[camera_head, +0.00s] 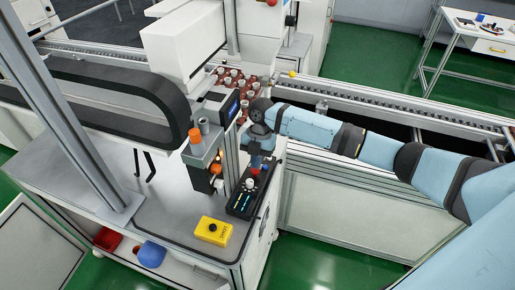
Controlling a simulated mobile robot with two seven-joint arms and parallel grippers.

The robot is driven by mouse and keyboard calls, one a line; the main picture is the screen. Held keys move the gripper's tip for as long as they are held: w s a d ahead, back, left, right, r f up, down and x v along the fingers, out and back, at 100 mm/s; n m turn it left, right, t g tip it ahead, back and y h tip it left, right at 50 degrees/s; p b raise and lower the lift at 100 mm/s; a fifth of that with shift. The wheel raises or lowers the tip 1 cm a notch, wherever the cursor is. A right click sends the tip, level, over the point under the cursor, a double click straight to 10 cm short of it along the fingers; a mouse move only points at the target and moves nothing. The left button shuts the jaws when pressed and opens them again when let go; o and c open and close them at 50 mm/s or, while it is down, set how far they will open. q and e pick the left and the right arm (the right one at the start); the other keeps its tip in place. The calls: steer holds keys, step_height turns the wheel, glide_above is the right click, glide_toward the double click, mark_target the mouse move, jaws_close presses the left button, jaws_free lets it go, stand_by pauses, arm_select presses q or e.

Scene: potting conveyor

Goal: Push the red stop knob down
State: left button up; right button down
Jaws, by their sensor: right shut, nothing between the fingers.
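The red stop knob (255,171) sits at the far end of a black control panel (241,204) on the white machine top. My right arm comes in from the right, and my right gripper (256,162) points down, shut and empty, right at or just above the red knob. I cannot tell whether the fingertips touch it, and they hide part of it. My left gripper is not in view.
A pale knob (249,184) stands on the same panel. A yellow box (212,231) with a black button lies in front. An orange-topped post (195,136) stands close left of my gripper. A conveyor rail (400,106) runs behind my arm. The front machine top is mostly clear.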

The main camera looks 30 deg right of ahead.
steer(key=shift+f, duration=0.25)
step_height(320, 180, down, 2)
stand_by(0.5)
steer(key=shift+r, duration=0.2)
steer(key=b+v, duration=0.2)
steer(key=v, duration=1.1)
steer(key=shift+r, duration=0.3)
